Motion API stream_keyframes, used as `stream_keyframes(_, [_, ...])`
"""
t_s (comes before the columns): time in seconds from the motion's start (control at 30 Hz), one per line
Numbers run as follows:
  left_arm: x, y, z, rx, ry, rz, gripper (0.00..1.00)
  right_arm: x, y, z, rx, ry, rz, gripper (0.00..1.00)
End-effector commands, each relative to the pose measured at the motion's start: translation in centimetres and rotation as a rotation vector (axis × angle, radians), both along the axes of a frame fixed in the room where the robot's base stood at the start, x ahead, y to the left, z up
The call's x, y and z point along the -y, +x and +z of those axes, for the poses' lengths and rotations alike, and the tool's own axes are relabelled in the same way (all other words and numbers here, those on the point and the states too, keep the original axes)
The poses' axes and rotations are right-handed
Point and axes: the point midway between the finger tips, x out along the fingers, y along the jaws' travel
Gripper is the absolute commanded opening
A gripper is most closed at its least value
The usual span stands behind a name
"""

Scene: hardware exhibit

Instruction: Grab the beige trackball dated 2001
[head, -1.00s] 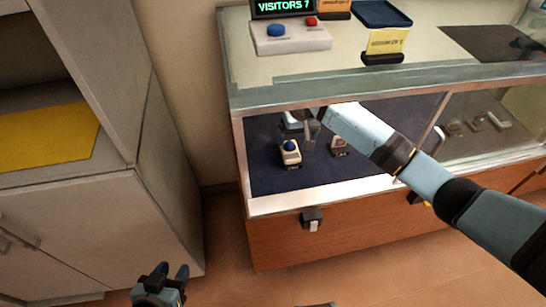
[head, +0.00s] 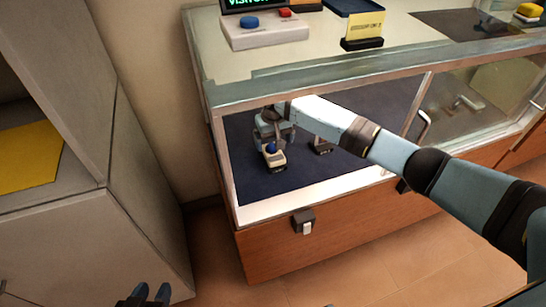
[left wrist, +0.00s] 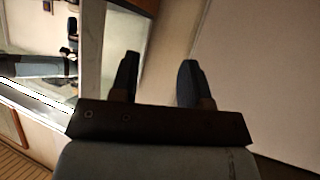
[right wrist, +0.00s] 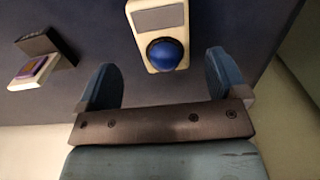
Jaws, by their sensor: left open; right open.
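A beige trackball (head: 274,156) with a blue ball stands on the dark blue floor of the glass display case, in front of a small label too small to read. In the right wrist view the trackball (right wrist: 158,30) lies just beyond and between the open fingers. My right gripper (head: 279,127) reaches into the case, right behind the trackball in the head view, with its fingers partly hidden; it also shows in the right wrist view (right wrist: 163,80). It is open and empty. My left gripper (head: 152,292) is open and empty, low outside the case; it also shows in the left wrist view (left wrist: 158,80).
A second small exhibit (head: 321,145) stands right of the trackball, partly behind my right arm. The case's metal frame (head: 310,200) borders the opening. A latch (head: 303,222) hangs on the wooden front. A grey cabinet (head: 90,220) stands at left.

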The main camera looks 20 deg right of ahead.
Motion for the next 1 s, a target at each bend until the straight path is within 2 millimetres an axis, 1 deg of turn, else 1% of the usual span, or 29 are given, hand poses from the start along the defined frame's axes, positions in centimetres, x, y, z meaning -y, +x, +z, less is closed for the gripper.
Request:
stream_keyframes(0.17, [0.0,0.0,-1.0,-0.001,-0.003,0.0,0.43,-0.3,-0.1,-2.2,-0.001,0.0,0.001,0.92])
stream_keyframes(0.23, [0.0,0.0,-1.3,0.001,-0.008,-0.001,0.43,-0.4,-0.2,-3.4,-0.002,-0.001,0.001,0.92])
stream_keyframes(0.33, [0.0,0.1,-1.2,0.008,-0.012,-0.002,0.43,-0.5,-0.2,-4.7,-0.001,0.0,0.001,0.92])
stream_keyframes(0.4, [0.1,0.1,-0.7,0.016,-0.017,-0.004,0.43,-0.5,-0.2,-5.1,0.0,0.0,0.001,0.92])
stream_keyframes(0.5, [0.1,0.1,-0.1,0.024,-0.02,-0.005,0.43,-0.5,-0.2,-5.1,0.0,0.001,0.001,0.92])
stream_keyframes(0.6, [0.2,0.1,-0.2,0.023,-0.02,-0.005,0.43,-0.5,-0.2,-5.0,0.0,0.0,0.001,0.92])
stream_keyframes(0.63, [0.2,0.1,-0.2,0.022,-0.02,-0.005,0.43,-0.5,-0.2,-5.0,0.0,0.0,0.001,0.87])
stream_keyframes(0.67, [0.2,0.1,-0.3,0.021,-0.019,-0.005,0.43,-0.5,-0.2,-5.0,0.0,0.0,0.001,0.8])
stream_keyframes(0.7, [0.2,0.1,-0.3,0.02,-0.018,-0.005,0.43,-0.4,-0.2,-5.0,0.0,0.0,0.001,0.71])
stream_keyframes(0.87, [0.2,0.1,-0.5,0.017,-0.018,-0.006,0.43,-0.4,-0.2,-5.0,0.0,0.0,0.001,0.34])
stream_keyframes(1.0, [0.2,0.1,-0.5,0.016,-0.017,-0.006,0.43,-0.4,-0.2,-5.0,0.0,0.0,0.001,0.33])
